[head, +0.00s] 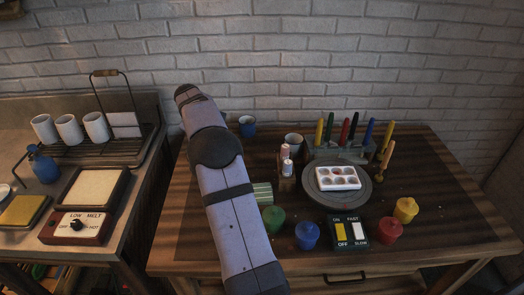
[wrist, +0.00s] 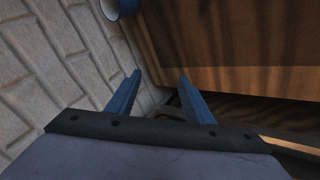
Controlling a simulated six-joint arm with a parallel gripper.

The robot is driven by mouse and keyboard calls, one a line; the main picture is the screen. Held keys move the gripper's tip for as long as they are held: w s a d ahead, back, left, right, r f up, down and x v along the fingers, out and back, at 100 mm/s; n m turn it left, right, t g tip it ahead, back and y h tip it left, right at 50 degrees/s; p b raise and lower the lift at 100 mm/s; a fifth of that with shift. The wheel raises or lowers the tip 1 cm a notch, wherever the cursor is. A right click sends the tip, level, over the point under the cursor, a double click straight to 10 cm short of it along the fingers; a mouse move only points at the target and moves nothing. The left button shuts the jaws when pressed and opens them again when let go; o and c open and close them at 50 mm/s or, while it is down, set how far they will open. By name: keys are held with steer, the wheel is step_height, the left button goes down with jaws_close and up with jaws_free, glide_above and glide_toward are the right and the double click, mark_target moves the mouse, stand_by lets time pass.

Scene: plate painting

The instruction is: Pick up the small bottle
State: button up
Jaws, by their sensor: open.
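Two small pale bottles with pinkish tops stand close together on the wooden table in the head view, the rear bottle (head: 285,151) and the front bottle (head: 287,168). They seem to sit in a small wooden holder. A blue bottle (head: 44,167) stands on the left counter. I cannot tell which is the small bottle meant. My gripper (wrist: 159,78) is open and empty in the wrist view, between the brick wall and the table edge. In the head view my arm hides its fingers. No bottle shows in the wrist view.
A blue cup (head: 247,126) stands at the table's back edge; it also shows in the wrist view (wrist: 117,8). A white palette (head: 337,177) lies on a round plate (head: 367,194). Coloured pens stand in a rack (head: 318,154). Several paint pots line the front.

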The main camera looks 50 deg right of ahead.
steer(key=s+d+g+y+p, duration=0.1)
steer(key=s+d+g+p, duration=0.1)
steer(key=s+d, duration=0.4)
steer(key=s+d+g+y+p, duration=0.1)
steer(key=s+d+g+p, duration=0.15)
steer(key=s, duration=0.55)
steer(key=g+y+p, duration=0.1)
steer(key=y+p, duration=0.2)
glide_above(289, 162)
steer(key=shift+w+d+r, duration=0.1)
steer(key=shift+w+d, duration=0.2)
steer(key=shift+d, duration=0.05)
steer(key=shift+s, duration=0.1)
steer(key=shift+f+p, duration=0.45)
steer(key=shift+f, duration=0.7)
steer(key=shift+s+a+f+p, duration=0.1)
steer(key=shift+a+f+p, duration=0.2)
steer(key=shift+f+p, duration=0.35)
step_height(289, 162, down, 2)
steer(key=shift+a+f+p, duration=0.1)
steer(key=shift+p, duration=0.4)
steer(key=shift+f, duration=0.85)
steer(key=c, duration=0.8)
